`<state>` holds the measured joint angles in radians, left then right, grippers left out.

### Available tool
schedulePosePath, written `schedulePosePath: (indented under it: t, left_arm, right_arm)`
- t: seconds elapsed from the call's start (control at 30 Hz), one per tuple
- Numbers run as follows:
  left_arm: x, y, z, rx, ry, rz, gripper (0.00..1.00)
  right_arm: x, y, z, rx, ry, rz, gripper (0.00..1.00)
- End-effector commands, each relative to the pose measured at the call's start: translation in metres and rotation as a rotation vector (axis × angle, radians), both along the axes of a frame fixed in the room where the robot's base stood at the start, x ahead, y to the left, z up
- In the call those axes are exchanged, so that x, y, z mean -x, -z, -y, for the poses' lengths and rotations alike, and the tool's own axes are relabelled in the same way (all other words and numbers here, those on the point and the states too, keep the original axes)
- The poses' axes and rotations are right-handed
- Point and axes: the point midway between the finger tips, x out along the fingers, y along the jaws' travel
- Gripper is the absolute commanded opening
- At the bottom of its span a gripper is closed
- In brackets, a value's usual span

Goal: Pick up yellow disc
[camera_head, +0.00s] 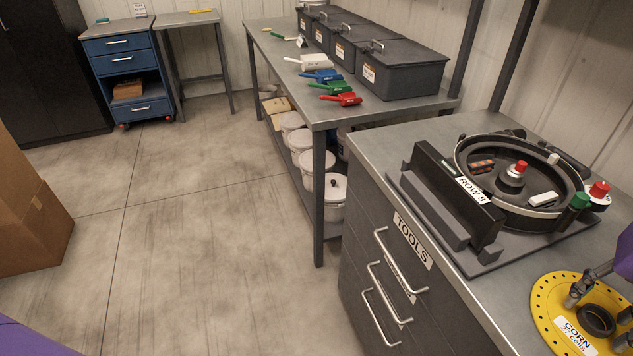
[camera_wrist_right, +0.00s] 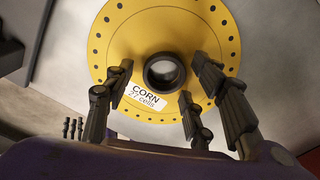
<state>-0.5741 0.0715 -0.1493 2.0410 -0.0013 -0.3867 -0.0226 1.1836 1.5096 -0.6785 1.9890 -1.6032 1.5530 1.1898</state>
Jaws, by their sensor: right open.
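The yellow disc (camera_head: 545,292) lies flat on the grey worktop at the lower right of the head view, partly cut off by the frame edge. It has small holes near its rim, a label reading "CORN 27 cells" and a dark raised ring at its centre. It also fills the upper middle of the right wrist view (camera_wrist_right: 120,40). My right gripper (camera_head: 598,306) is open over the disc, its dark fingers spread around the central ring (camera_wrist_right: 165,71). Whether the fingertips touch the disc I cannot tell. My left gripper is not in view.
The seed meter housing (camera_head: 470,222), labelled "ROW 8", stands just behind the disc, with a green knob (camera_head: 580,201) and a red knob (camera_head: 599,189) nearby. A second bench (camera_head: 300,70) holds dark bins (camera_head: 405,80) and coloured scoops (camera_head: 343,99).

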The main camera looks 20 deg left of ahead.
Motion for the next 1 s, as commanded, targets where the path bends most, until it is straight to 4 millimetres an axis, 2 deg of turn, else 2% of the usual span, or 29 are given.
schedulePosePath:
  t: [0.1,0.3,0.63,1.0]
  left_arm:
    - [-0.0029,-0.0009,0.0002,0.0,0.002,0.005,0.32]
    - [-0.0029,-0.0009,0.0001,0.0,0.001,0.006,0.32]
    - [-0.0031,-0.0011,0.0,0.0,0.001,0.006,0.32]
    - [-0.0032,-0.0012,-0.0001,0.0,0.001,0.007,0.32]
  right_arm:
    - [0.0003,0.0074,-0.0001,-0.001,0.0,-0.001,0.51]
    - [0.0001,0.0078,-0.0002,-0.001,0.0,-0.001,0.51]
    - [0.0002,0.0078,-0.0002,-0.001,0.0,-0.001,0.07]
    - [-0.0002,0.0019,0.0001,0.0,0.0,0.001,0.06]
